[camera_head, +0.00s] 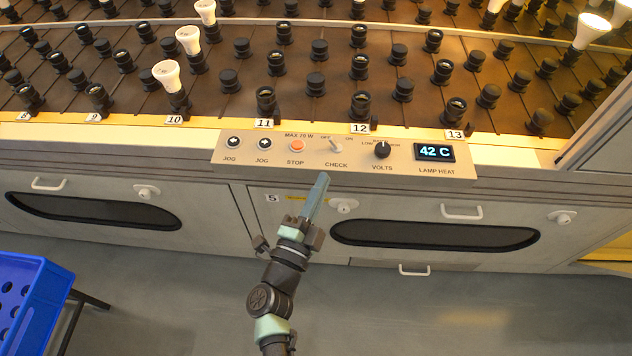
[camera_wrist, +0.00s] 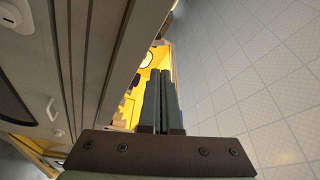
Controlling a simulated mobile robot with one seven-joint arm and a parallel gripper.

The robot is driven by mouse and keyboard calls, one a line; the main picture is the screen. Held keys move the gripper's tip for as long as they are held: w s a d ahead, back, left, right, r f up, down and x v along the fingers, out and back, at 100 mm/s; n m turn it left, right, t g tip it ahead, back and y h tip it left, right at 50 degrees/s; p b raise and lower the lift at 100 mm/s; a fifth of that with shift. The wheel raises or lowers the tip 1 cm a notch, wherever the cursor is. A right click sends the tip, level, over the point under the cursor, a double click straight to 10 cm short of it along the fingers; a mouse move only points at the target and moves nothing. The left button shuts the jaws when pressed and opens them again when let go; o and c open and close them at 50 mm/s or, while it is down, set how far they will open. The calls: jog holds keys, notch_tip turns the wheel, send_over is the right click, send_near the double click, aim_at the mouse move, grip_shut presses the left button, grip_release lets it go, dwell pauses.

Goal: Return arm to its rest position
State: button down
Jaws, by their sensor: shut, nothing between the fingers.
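My gripper (camera_head: 318,192) is in front of the cabinet, just below the control panel (camera_head: 340,152) in the head view. Its fingers are together and hold nothing. In the wrist view the two fingers (camera_wrist: 160,95) lie side by side over a yellow area. My arm reaches up from the bottom of the head view, and the gripper points up toward the panel. The fingertips appear close below the panel's lower edge; the exact gap cannot be told.
The panel has an orange stop button (camera_head: 296,146), a check switch (camera_head: 336,145), a volts knob (camera_head: 382,149) and a display (camera_head: 434,152) reading 42 C. A blue crate (camera_head: 40,290) is at lower left. The grey floor (camera_head: 450,310) is clear at right.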

jog(key=shift+s+a+f, duration=0.1)
jog(key=shift+s, duration=0.3)
jog(key=shift+w, duration=0.15)
jog(key=w+a+r+n+t+y, duration=0.1)
jog(key=a+r+n+t+y, duration=0.2)
jog(key=r, duration=0.9)
jog(key=w+r+n+t+y, duration=0.1)
jog(key=r+n+t+y, duration=0.3)
jog(key=r, duration=0.8)
jog(key=w+a+r+n+y, duration=0.15)
jog(key=r+n, duration=0.25)
jog(key=r, duration=0.8)
jog(key=s+d+r+n+t+h, duration=0.1)
jog(key=s+d+r+n, duration=0.2)
jog(key=s+r, duration=0.7)
jog(key=s+d+r+n+t+h, duration=0.15)
jog(key=s+d+r+n, duration=0.35)
jog(key=r, duration=0.8)
notch_tip(320, 180, up, 20)
jog(key=a+m+p, duration=0.1)
jog(key=p, duration=2)
jog(key=shift+s+a+r+m, duration=0.15)
jog(key=shift+s+a+m, duration=0.05)
jog(key=shift+a+m, duration=0.2)
jog(key=shift+g, duration=0.25)
